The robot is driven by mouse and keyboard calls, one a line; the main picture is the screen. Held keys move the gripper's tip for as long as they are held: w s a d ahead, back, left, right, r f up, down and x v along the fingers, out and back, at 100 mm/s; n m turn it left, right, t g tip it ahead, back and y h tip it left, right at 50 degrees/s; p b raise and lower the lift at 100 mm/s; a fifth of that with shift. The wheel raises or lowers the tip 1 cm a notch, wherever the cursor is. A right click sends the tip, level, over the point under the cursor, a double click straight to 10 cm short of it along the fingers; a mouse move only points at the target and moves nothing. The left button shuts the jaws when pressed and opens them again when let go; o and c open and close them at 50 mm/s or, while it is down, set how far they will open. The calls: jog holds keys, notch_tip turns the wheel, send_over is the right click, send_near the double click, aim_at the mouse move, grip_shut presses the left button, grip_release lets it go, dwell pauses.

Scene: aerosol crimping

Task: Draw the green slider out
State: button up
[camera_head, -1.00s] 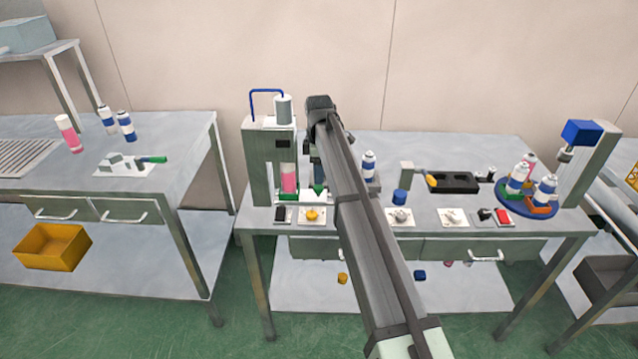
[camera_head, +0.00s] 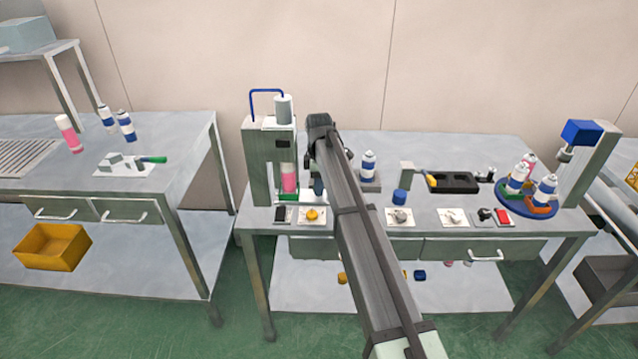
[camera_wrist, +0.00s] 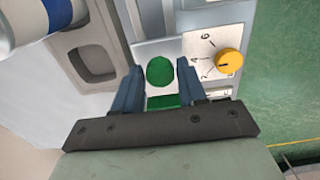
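The green slider's round knob (camera_wrist: 159,71) shows in the wrist view on a pale plate, with another strip of green (camera_wrist: 162,101) nearer my palm. My gripper (camera_wrist: 160,66) has its two blue fingers apart, one on each side of the knob, with what look like narrow gaps. I cannot tell if either finger touches it. In the head view my gripper (camera_head: 318,186) is low at the right side of the grey crimping machine (camera_head: 257,165), and the arm and gripper hide most of the slider.
A yellow dial (camera_wrist: 229,62) on a numbered plate sits right of the knob. A grey block with a recess (camera_wrist: 66,44) and a blue-and-white can (camera_wrist: 22,22) lie to the left. A pink can (camera_head: 289,179) stands in the machine.

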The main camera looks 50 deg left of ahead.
grip_shut()
jog(key=w+d, duration=0.9)
dwell(0.5)
jog(key=shift+o, duration=0.3)
grip_release()
jog(key=o, duration=0.3)
jog(key=shift+a, duration=0.1)
notch_tip(320, 180, up, 14)
